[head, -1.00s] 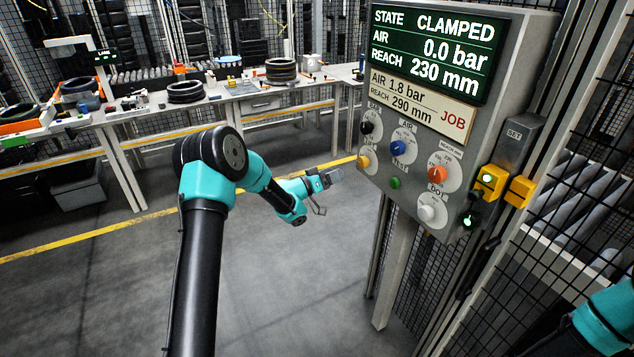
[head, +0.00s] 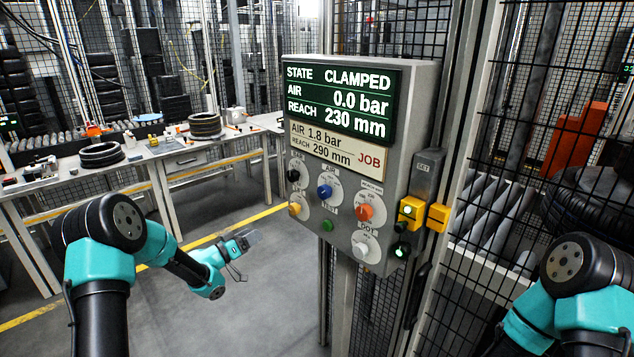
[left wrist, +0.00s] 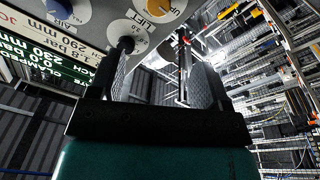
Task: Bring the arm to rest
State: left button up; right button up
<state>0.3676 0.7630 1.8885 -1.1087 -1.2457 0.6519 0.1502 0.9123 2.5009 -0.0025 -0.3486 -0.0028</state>
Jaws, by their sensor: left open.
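My left arm (head: 150,250) reaches in from the left in the head view. Its gripper (head: 252,238) is below and left of the control panel (head: 403,75), apart from its knobs. In the left wrist view the two fingers (left wrist: 157,70) stand apart with nothing between them, and the panel (left wrist: 105,25) with its LIFT dial is close beyond them. My right arm (head: 575,280) shows at the lower right of the head view; its gripper is out of frame. The panel's screen (head: 340,103) reads CLAMPED, air 0.0 bar, reach 230 mm. The job card (head: 336,146) reads 1.8 bar, 290 mm.
The panel's post (head: 341,305) and the mesh fence (head: 465,150) stand right of my left gripper. A yellow switch block (head: 412,211) is on the panel's right side. A bench (head: 195,166) with tyres (head: 102,155) runs along the back left. The floor (head: 235,310) before it is clear.

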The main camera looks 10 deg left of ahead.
pick_arm(q)
jog(key=s+d+f+n+g+y, duration=0.2)
jog(key=s+d+f+g+y, duration=0.15)
jog(key=s+f, duration=0.55)
jog(key=s+d+f+n+g+y, duration=0.25)
jog(key=s+d+f, duration=0.2)
jog(key=f, duration=0.85)
jog(key=s+d+f+g, duration=0.1)
jog(key=s+f+g, duration=0.1)
jog(key=s, duration=0.6)
jog(key=s+d+f+g+y, duration=0.1)
jog(key=s+d+f+g, duration=0.1)
jog(key=s, duration=0.6)
jog(key=s+d+f+g, duration=0.1)
jog(key=s+g, duration=0.3)
jog(key=s, duration=0.4)
jog(key=shift+d+f+m+g+y, duration=0.3)
jog(key=shift+d+f+m, duration=0.15)
jog(key=shift+f, duration=0.1)
